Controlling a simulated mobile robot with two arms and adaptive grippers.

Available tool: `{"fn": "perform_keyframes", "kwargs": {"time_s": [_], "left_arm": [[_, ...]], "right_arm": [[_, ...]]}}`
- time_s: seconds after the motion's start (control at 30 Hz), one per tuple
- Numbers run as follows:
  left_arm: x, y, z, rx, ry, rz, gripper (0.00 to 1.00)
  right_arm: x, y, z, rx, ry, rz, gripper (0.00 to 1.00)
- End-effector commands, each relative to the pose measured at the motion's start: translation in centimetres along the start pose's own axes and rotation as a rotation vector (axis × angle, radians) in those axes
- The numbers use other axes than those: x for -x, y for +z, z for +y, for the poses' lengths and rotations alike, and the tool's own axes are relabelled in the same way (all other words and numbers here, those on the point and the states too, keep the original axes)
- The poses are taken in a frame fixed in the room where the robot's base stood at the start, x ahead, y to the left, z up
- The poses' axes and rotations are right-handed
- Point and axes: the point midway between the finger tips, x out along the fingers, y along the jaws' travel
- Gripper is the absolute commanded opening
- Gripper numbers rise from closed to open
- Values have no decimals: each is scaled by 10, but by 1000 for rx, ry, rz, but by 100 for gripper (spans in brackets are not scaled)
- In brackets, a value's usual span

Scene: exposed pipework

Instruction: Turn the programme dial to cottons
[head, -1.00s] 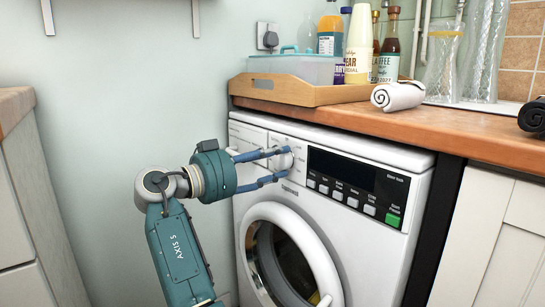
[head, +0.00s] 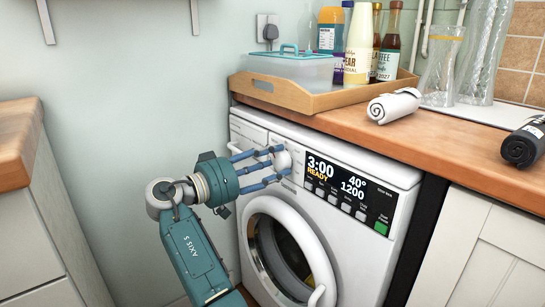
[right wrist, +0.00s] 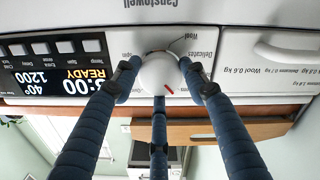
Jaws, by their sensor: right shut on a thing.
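The white washing machine (head: 325,250) stands under the wooden worktop. Its round white programme dial (head: 284,161) is on the upper front panel, left of the display (head: 349,186). The display is lit and reads 3:00, READY, 40° and 1200. My right gripper (head: 276,163) has its blue fingers closed around the dial. In the right wrist view, which is upside down, the dial (right wrist: 161,76) sits between the fingertips, with a red mark near its lower right edge in the picture. Labels including Wool and Delicates show beside it; others are hidden by the fingers. My left gripper is out of view.
A wooden tray (head: 262,92) with a clear box and several bottles stands on the worktop (head: 440,136) above. The round door (head: 290,255) is below the dial. A cabinet (head: 35,230) stands at left.

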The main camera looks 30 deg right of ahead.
Motion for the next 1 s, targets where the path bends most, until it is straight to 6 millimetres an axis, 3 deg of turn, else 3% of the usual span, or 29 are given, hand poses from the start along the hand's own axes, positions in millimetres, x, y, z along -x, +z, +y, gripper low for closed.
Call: {"fn": "perform_keyframes", "kwargs": {"time_s": [0.03,0.47,0.5,0.57,0.87,1.0], "left_arm": [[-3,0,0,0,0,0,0],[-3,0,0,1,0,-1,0],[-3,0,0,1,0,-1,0],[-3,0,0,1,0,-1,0],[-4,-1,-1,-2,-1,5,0],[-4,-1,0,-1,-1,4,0]], "right_arm": [[-1,-11,3,-4,1,22,17],[-1,-10,3,4,2,22,17],[-1,-10,3,4,2,22,49],[-1,-10,2,4,1,21,61],[0,-6,1,10,-2,13,62],[0,-16,6,7,-2,13,62]]}}
